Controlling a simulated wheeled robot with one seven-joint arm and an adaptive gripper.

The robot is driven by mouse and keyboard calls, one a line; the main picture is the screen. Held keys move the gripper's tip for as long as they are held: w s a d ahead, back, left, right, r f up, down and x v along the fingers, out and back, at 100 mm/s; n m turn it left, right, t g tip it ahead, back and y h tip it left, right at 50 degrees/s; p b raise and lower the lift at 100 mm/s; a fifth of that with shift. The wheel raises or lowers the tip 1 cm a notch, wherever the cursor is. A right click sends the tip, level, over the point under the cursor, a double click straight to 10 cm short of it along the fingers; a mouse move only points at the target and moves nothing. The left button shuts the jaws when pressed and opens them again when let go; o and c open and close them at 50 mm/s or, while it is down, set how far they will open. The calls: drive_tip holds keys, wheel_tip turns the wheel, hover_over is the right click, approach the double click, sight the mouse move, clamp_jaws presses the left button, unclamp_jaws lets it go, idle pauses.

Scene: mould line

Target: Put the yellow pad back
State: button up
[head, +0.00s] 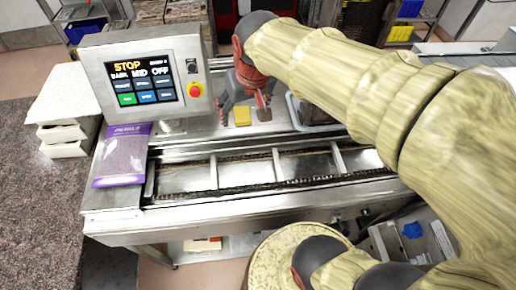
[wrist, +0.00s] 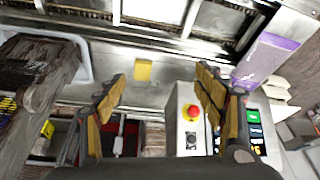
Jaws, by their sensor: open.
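The yellow pad (head: 242,116) lies on the steel ledge behind the conveyor, to the right of the control panel. It also shows in the wrist view (wrist: 143,70), as a small yellow block on the bare metal. My gripper (head: 245,106) is open and empty above the ledge, close to the pad in the head view. In the wrist view my gripper (wrist: 160,85) has its fingers spread wide, and the pad shows between them, beyond the tips.
The control panel (head: 143,80) with a red button stands left of my gripper. A purple bag (head: 122,155) lies at the line's left end. A grey bin (wrist: 62,42) stands on the ledge on the other side. The slotted conveyor (head: 260,172) runs in front.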

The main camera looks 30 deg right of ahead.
drive_tip(key=s+a+n+t, duration=0.1)
drive_tip(key=s+a, duration=0.1)
drive_tip(key=s, duration=1)
drive_tip(key=shift+a+f+n, duration=0.3)
drive_tip(key=shift+a+f, duration=0.1)
drive_tip(key=shift+f, duration=0.05)
drive_tip(key=shift+s, duration=0.1)
wheel_tip(320, 180, down, 18)
drive_tip(key=b, duration=1.8)
drive_tip(key=shift+r, duration=0.2)
drive_tip(key=shift+c, duration=0.5)
